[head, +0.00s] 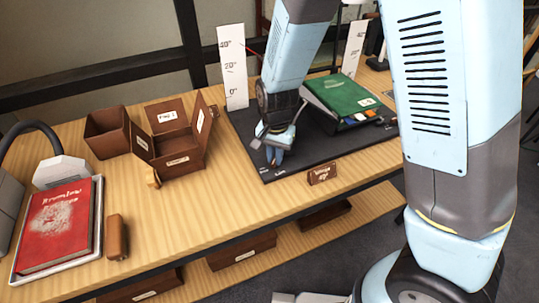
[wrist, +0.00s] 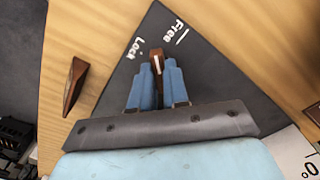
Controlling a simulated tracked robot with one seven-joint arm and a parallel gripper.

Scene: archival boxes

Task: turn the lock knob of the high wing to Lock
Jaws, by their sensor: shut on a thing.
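The lock knob (wrist: 156,60) is a small brown piece with a white line on top. It stands near the corner of the dark base board (wrist: 195,75). Its white line points up in the wrist view, between the printed words Lock at its left and Free at its upper right. My gripper (wrist: 157,88) is shut on the knob, with a blue finger on each side. In the head view my gripper (head: 275,152) is low over the board's front left corner and hides the knob. A green book (head: 350,96) lies on a tilted support behind it.
Two white angle scales (head: 232,68) stand behind the board. A small brown sign (head: 322,173) stands at its front edge; it also shows in the wrist view (wrist: 74,86). Brown boxes (head: 182,146) and a red book (head: 58,226) on a tray are at the left.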

